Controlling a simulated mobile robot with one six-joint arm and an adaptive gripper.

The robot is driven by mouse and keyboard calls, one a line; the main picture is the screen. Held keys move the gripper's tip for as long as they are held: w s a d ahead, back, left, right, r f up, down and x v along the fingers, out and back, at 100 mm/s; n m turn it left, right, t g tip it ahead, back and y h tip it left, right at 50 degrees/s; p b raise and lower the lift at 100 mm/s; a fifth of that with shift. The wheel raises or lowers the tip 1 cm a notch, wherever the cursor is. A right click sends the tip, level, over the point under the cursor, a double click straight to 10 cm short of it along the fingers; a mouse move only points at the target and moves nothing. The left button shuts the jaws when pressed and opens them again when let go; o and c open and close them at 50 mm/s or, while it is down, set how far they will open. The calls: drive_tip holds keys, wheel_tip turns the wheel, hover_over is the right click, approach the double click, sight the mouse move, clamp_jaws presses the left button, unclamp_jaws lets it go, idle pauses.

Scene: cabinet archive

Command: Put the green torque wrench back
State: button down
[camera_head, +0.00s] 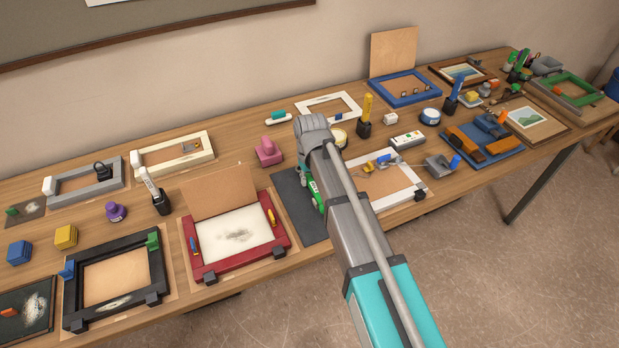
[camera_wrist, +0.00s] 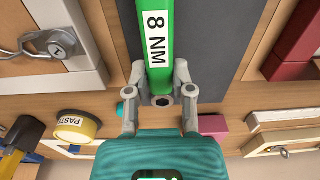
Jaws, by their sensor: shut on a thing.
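The green torque wrench (camera_wrist: 150,60) has a white "8 NM" label and a dark socket end. In the wrist view my gripper (camera_wrist: 161,88) is shut on it near that end, with a finger on each side. The wrench runs away from the gripper over a dark grey mat (camera_wrist: 215,35). In the head view part of the green wrench (camera_head: 317,196) shows beside my arm, above or on the mat (camera_head: 290,205). My gripper (camera_head: 304,178) is mostly hidden there by the arm. I cannot tell whether the wrench touches the mat.
A red frame (camera_head: 285,247) stands left of the mat and a white frame (camera_head: 421,182) right of it. A pink block (camera_head: 268,151) and a paste tin (camera_head: 339,135) are behind. Frames and tools crowd the long bench, with little free room.

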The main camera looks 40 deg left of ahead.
drive_tip(key=shift+f, duration=0.25)
drive_tip(key=shift+c, duration=2)
unclamp_jaws()
drive_tip(key=o, duration=0.4)
drive_tip(key=shift+r, duration=0.2)
drive_tip(key=shift+r+p, duration=2.8)
drive_tip(key=shift+r, duration=0.05)
